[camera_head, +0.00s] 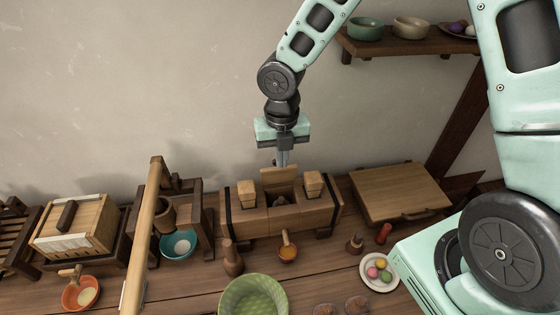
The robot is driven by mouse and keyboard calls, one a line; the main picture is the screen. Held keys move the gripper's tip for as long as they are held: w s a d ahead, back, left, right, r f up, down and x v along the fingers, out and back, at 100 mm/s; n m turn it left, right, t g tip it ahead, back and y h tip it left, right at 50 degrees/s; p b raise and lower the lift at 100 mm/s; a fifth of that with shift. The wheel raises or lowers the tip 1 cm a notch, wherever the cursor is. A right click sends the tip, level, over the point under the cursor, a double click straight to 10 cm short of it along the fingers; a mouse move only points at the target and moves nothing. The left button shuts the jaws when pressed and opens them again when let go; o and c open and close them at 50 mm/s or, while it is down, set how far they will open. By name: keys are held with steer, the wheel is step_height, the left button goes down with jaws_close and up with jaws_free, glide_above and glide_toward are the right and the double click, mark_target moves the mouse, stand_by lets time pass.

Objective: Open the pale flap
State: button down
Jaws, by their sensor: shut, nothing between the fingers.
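A pale wooden flap (279,178) stands upright at the back of the middle of a dark-strapped wooden box (258,219) on the bench. A dark opening with something grey-brown inside shows in front of the flap, between two pale wooden blocks. My gripper (282,164) points down just above and at the top edge of the flap. Its fingers are shut with nothing between them. I cannot tell whether the fingertips touch the flap; their ends lie close to it.
A pale block (246,193) and another block (313,184) flank the flap. A wooden post (146,225) rises to the left. A shelf (405,46) hangs above right.

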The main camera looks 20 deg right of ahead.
mark_target(280, 174)
steer(key=f+p, duration=0.1)
steer(key=f, duration=0.1)
steer(key=w+f, duration=0.1)
steer(key=f, duration=0.2)
steer(key=w+f+p, duration=0.1)
steer(key=f, duration=0.2)
steer(key=shift+w+d+f+p, duration=0.1)
steer(key=shift+d+f+p, duration=0.05)
steer(key=shift+d+p, duration=0.2)
steer(key=shift+w+p, duration=0.3)
steer(key=shift+w, duration=0.4)
steer(key=w, duration=0.1)
steer(key=w+r+p, duration=0.1)
steer(key=w+p, duration=0.1)
steer(key=shift+w+d+r, duration=0.2)
steer(key=shift+w+d, duration=0.1)
steer(key=shift+d, duration=0.1)
steer(key=shift+w+f, duration=0.15)
steer(key=shift+w, duration=0.25)
steer(key=shift+s, duration=0.15)
